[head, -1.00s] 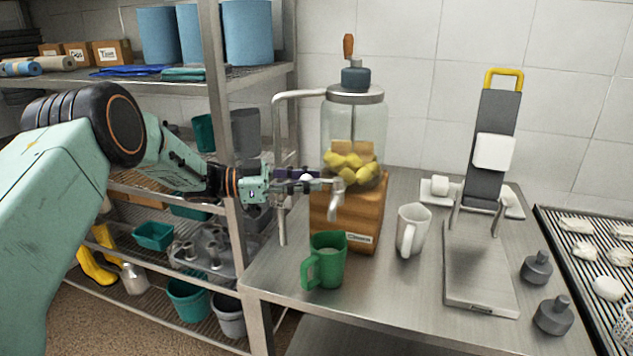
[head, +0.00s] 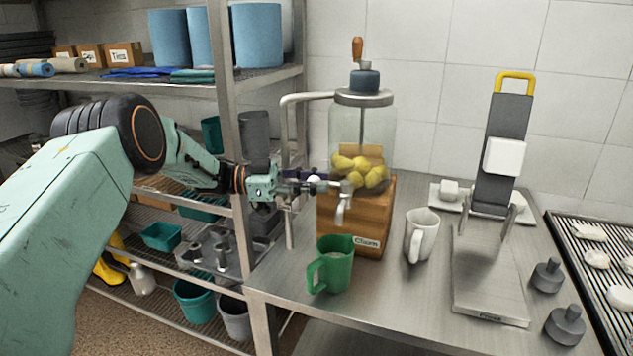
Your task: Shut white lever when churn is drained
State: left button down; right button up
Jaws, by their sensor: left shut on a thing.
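The churn (head: 345,115) is a clear jar with a crank on top, standing on a wooden base (head: 335,215) labelled as the churn. Yellow lumps (head: 362,172) lie in the bottom of the jar; I see no clear liquid line. A metal spout (head: 341,210) comes out at the front. The white lever (head: 314,178) shows small, mostly hidden between the fingers of my left gripper (head: 318,184), which is shut on it beside the spout. A green mug (head: 334,270) stands on the table below the spout. No stream from the spout is visible. My right gripper is out of view.
A white mug (head: 421,238) stands right of the churn. A slanted stand with a yellow handle (head: 515,82) and dark knobbed weights (head: 565,325) are further right, beside a ribbed tray (head: 590,255). Metal shelving (head: 225,160) is close on the left.

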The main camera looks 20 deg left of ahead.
pick_arm(q)
jog(key=c, duration=1.1)
grip_release()
jog(key=shift+a, duration=0.15)
jog(key=shift+o, duration=0.2)
jog(key=v, duration=1.1)
jog(key=shift+a, duration=0.35)
jog(key=shift+s, duration=0.15)
jog(key=shift+c, duration=0.3)
